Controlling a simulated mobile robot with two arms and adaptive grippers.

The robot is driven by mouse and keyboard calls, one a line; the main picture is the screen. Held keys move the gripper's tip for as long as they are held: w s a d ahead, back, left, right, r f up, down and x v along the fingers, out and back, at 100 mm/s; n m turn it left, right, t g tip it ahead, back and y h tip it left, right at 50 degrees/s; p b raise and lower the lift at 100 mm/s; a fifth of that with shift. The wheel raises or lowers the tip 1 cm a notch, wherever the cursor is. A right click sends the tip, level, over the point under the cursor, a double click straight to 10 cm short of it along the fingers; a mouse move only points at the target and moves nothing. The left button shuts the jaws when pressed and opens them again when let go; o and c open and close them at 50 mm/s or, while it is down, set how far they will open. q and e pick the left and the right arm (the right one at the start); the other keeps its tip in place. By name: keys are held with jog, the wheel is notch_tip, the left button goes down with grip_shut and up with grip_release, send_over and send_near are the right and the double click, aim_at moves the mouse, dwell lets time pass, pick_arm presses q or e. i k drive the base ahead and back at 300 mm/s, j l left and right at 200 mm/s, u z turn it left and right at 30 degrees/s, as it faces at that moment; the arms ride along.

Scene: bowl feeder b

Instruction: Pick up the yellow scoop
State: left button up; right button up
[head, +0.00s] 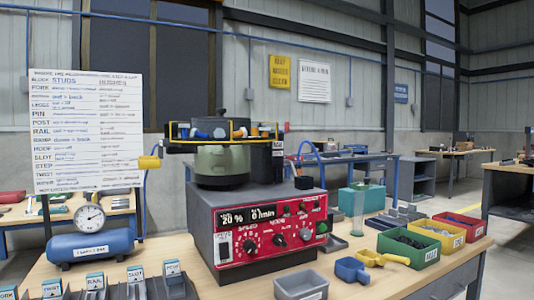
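The yellow scoop (373,257) lies on the wooden table in front of the green bin (408,251), to the right of the red control panel (262,232). Its handle points right, towards the green bin's front; I cannot tell whether they touch. A blue scoop (351,270) lies just to its left and nearer to me. Neither of my grippers shows in the head view.
A grey tray (300,286) sits at the table's front edge. Green, yellow (440,238) and red (462,226) bins form a row at right. The bowl feeder (222,160) stands on its control box. A blue air tank (90,246) and labelled rails are at left.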

aim_at(383, 259)
jog(key=l+z, duration=0.15)
jog(key=l, duration=0.35)
jog(key=i+l+z, duration=0.1)
jog(key=l, duration=0.35)
jog(key=i+l+z, duration=0.15)
jog(key=l, duration=0.3)
jog(key=i+l+z, duration=0.1)
jog(key=l, duration=0.4)
